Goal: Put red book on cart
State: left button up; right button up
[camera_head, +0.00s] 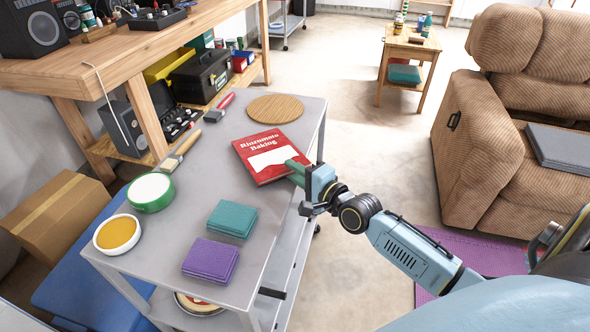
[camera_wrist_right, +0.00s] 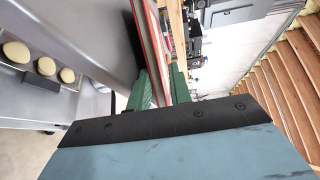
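The red book (camera_head: 268,155), titled "Rinzumoto Baking", is over the grey cart (camera_head: 185,225), near the right side of its top. My right gripper (camera_head: 298,172) reaches in from the right with green fingers at the book's right edge. In the right wrist view the book (camera_wrist_right: 152,40) shows edge-on between the two fingers (camera_wrist_right: 160,88), which are closed on it. The book is close to the cart top; I cannot tell whether it rests fully on it. My left gripper is not in view.
The cart top also holds a round wooden board (camera_head: 273,109), a teal cloth stack (camera_head: 232,219), a purple stack (camera_head: 211,260), a green-rimmed tin (camera_head: 151,192) and a yellow-filled bowl (camera_head: 117,234). A workbench (camera_head: 130,50) stands left, a brown recliner (camera_head: 480,150) right.

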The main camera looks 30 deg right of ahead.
jog(key=shift+a+p+v, duration=0.15)
jog(key=shift+p+v, duration=0.35)
jog(key=shift+v, duration=0.35)
jog(key=shift+a+p+v, duration=0.15)
jog(key=shift+p+v, duration=0.3)
jog(key=shift+v, duration=0.4)
jog(key=shift+s+a+p, duration=0.2)
jog(key=shift+s+p, duration=0.9)
jog(key=shift+s, duration=1.5)
jog(key=shift+o, duration=0.2)
jog(key=o, duration=0.5)
jog(key=shift+o, duration=0.2)
jog(key=p+v, duration=0.1)
jog(key=v, duration=1.2)
jog(key=shift+s, duration=0.15)
